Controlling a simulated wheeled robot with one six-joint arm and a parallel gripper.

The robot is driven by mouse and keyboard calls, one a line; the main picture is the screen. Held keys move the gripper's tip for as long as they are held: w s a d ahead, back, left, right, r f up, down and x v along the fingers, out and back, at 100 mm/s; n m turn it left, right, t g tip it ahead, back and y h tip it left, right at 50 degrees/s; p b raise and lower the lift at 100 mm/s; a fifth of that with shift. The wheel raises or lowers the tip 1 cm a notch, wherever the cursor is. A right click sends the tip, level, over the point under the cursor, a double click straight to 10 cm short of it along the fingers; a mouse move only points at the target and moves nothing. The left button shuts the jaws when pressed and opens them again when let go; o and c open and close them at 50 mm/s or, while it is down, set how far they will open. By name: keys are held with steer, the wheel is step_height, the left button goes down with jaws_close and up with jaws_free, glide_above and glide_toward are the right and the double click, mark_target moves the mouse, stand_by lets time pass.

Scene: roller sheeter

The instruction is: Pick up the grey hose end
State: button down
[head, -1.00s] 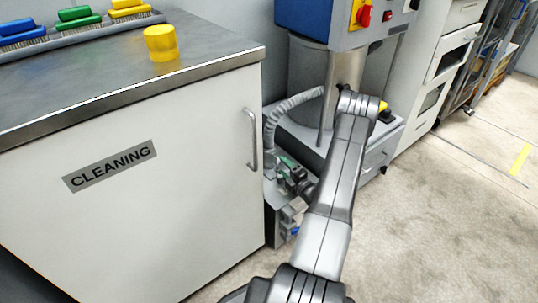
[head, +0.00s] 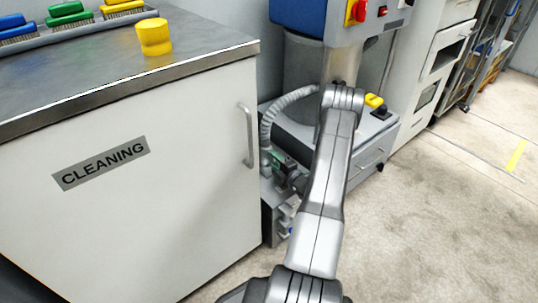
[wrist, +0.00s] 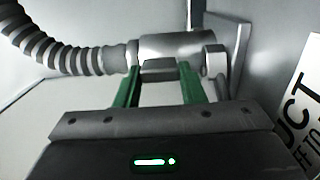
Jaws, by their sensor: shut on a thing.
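The grey ribbed hose (head: 272,115) curves down from the machine behind the white cabinet's right edge. In the wrist view the hose (wrist: 75,60) comes in from the left and runs into a smooth grey hose end (wrist: 175,44). My gripper (wrist: 158,74) has its green fingers shut on the hose end. Its right side reaches a small grey knob or lever beside a flat grey plate (wrist: 238,45); I cannot tell whether it is joined there. In the head view my gripper (head: 278,158) is low beside the cabinet, partly hidden by my arm.
The white cabinet marked CLEANING (head: 130,210) stands close on the left, with brushes and a yellow cylinder (head: 154,37) on its top. A grey machine base (head: 375,145) with a yellow pedal-like part stands behind my arm. Open floor (head: 450,220) lies to the right.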

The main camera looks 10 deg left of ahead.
step_height(320, 180, up, 10)
steer(key=p, duration=0.4)
steer(key=shift+r, duration=0.1)
